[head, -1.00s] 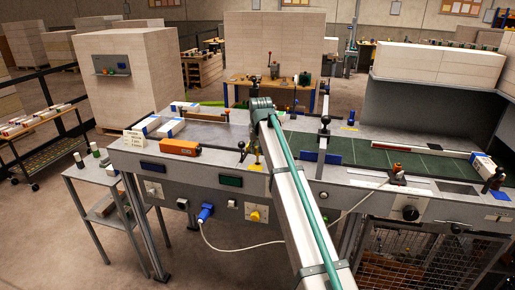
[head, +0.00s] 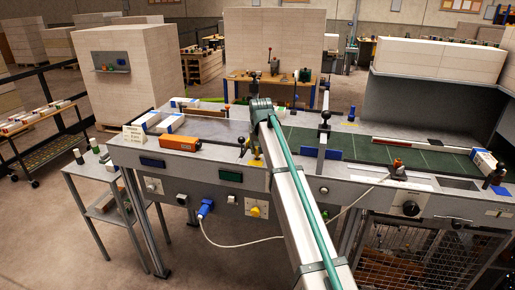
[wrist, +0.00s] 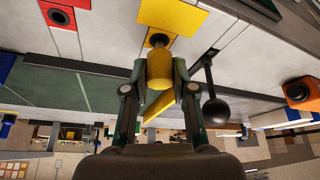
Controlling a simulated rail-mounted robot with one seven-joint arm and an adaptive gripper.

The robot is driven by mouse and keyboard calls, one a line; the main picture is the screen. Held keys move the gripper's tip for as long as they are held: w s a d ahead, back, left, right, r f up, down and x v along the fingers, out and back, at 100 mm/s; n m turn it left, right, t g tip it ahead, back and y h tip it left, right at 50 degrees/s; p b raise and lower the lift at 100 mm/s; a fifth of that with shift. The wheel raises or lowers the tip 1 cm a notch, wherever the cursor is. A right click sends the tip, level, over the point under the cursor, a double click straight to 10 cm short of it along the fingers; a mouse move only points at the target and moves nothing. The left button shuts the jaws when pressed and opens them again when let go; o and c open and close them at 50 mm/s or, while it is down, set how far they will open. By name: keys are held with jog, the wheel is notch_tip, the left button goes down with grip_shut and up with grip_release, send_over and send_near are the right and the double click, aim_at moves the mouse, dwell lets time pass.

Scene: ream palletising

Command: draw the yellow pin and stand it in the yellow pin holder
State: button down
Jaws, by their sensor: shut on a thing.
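The yellow pin (wrist: 159,70) is between the two fingertips of my gripper (wrist: 160,84) in the wrist view, and my gripper is shut on it. A yellow flat piece (wrist: 157,104) shows behind it between the fingers. In the head view my gripper is over the table's near edge, partly hidden by my arm; small yellow parts show there.
A red plate with a dark socket (wrist: 61,16) is at upper left in the wrist view. A black ball-ended lever (wrist: 214,111) stands close right of my gripper, with an orange block (wrist: 299,92) farther right. An orange box (head: 180,143) lies left on the table.

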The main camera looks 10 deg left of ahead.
jog(key=shift+f+b, duration=0.35)
jog(key=shift+f, duration=0.65)
jog(key=c, duration=0.9)
grip_release()
jog(key=shift+o, duration=0.2)
jog(key=shift+r, duration=0.15)
jog(key=v, duration=1.1)
jog(key=shift+s+r, duration=0.3)
jog(key=shift+r, duration=0.05)
